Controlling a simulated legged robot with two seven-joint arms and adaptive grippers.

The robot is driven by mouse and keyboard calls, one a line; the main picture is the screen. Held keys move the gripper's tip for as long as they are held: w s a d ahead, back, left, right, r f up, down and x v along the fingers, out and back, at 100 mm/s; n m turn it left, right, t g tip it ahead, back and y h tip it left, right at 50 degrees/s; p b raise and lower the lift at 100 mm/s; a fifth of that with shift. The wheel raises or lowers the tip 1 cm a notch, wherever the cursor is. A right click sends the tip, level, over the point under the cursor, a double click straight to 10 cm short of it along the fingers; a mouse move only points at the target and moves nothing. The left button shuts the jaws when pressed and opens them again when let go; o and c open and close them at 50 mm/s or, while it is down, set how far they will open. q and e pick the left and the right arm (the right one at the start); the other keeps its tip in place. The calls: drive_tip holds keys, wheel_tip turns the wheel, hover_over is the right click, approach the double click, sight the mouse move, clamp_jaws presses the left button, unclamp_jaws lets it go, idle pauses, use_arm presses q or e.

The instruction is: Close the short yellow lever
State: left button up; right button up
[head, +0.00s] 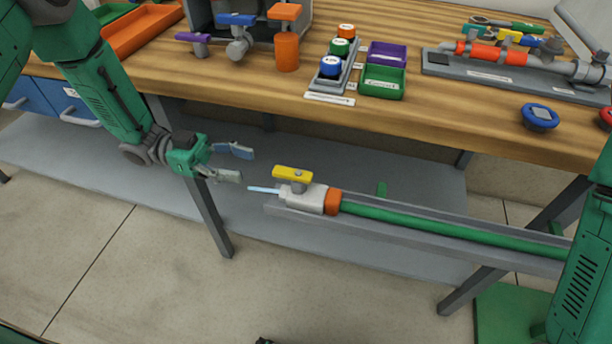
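A short yellow lever (293,174) sits on top of a white valve body (307,198) at the left end of a green pipe (440,228). The lever lies roughly in line with the pipe. A thin pale-blue rod or stream (263,190) sticks out of the valve's left end. My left gripper (245,165) is open and empty, left of the lever, with a gap between its fingertips and the lever. My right gripper is not seen; only part of my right arm shows at the right edge.
The pipe lies in a grey channel (400,240) in front of the wooden bench (450,123). Small trays, capped bottles and a blue knob (539,116) stand on the bench. Space around the lever is clear.

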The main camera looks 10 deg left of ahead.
sight(302, 178)
use_arm(q)
drive_tip(key=d+b, duration=0.1)
drive_tip(key=d, duration=1.1)
drive_tip(key=shift+s+d+b, duration=0.1)
drive_tip(key=shift+s+b, duration=0.05)
drive_tip(key=shift+b, duration=0.25)
